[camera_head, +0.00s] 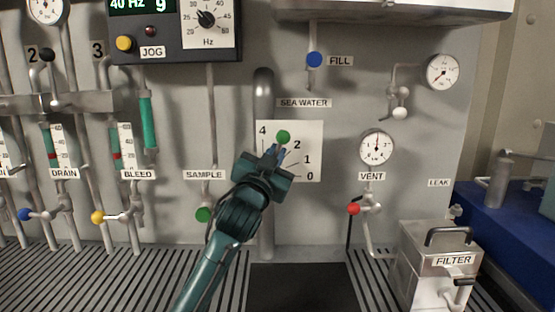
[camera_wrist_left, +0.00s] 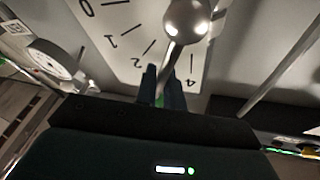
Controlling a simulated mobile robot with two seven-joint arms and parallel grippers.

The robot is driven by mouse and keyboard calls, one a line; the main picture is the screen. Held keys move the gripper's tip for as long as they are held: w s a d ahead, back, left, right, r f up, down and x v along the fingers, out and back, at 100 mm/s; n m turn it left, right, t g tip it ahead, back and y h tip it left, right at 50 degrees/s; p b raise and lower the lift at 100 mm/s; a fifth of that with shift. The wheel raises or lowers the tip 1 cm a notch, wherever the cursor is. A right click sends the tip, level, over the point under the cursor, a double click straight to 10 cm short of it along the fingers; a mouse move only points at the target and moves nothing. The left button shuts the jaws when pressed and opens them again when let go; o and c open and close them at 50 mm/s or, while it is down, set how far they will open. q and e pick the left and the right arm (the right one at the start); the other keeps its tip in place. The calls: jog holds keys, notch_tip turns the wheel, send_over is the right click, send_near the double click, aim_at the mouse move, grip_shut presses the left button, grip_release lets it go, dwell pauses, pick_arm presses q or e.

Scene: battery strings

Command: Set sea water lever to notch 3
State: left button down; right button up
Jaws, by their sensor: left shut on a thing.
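The sea water lever has a green knob (camera_head: 283,137) in front of the white notch plate (camera_head: 308,133) under the SEA WATER label. On the plate I read 4, 2, 1 and 0; the 3 is not visible, and the knob covers the area between 4 and 2. My left gripper (camera_head: 273,153) is at the lever just below the knob, shut on its stem. My right gripper is not in view.
A vertical pipe (camera_head: 264,90) runs behind the lever. A SAMPLE valve with a green knob (camera_head: 204,214) sits left of my arm. A VENT gauge (camera_head: 377,147) and red-knobbed valve (camera_head: 353,209) are to the right, above a filter box (camera_head: 437,265).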

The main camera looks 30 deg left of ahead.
pick_arm(q)
jog(key=shift+r, duration=0.15)
jog(key=c, duration=1.5)
grip_release()
jog(key=b+v, duration=0.2)
jog(key=v, duration=1.1)
jog(key=shift+s, duration=0.1)
